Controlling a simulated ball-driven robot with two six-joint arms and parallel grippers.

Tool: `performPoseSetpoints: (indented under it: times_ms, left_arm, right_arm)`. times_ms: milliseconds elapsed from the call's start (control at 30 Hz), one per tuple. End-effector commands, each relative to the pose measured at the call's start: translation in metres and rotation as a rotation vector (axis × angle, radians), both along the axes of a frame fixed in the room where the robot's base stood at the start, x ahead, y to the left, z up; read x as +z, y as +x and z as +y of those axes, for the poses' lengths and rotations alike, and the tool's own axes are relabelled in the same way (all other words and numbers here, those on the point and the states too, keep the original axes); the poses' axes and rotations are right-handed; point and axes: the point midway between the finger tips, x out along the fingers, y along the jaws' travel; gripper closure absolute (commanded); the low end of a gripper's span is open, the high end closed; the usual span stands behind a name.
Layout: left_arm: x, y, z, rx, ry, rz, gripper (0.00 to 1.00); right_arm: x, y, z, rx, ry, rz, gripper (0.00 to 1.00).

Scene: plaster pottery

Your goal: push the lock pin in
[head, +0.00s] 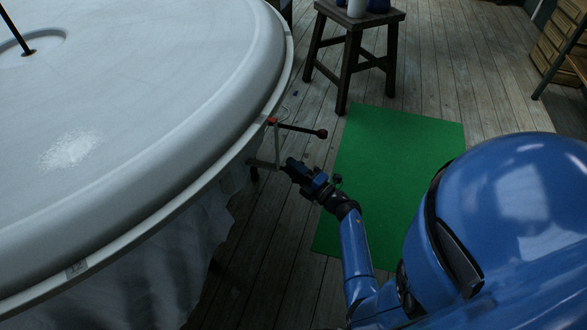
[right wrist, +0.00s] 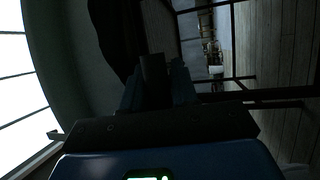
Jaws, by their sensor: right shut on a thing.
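My right gripper (head: 286,168) is low beside the rim of a big pale round plaster piece (head: 150,95) in the head view. Its jaws are shut on a small part at the outer end of a pale metal bracket (head: 264,162); this seems to be the lock pin, mostly hidden by the jaws. In the right wrist view, the dark jaws (right wrist: 158,85) close around a dark upright piece. How deep the pin sits cannot be seen. Above the gripper, a dark rod with a round knob (head: 321,134) sticks out from a red joint (head: 272,121). My left gripper is out of view.
A dark wooden stool (head: 350,40) with vessels on top stands behind. Pale sheeting (head: 160,270) hangs under the round piece. A shelf with crates (head: 560,45) is at the far right.

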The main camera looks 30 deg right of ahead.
Motion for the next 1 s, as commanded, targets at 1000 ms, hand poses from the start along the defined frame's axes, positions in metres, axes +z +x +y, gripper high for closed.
performPoseSetpoints:
  times_ms: [1000]
  left_arm:
    - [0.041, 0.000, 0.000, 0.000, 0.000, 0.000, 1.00]
  right_arm:
    - [0.047, 0.000, 0.000, 0.004, 0.005, -0.006, 1.00]
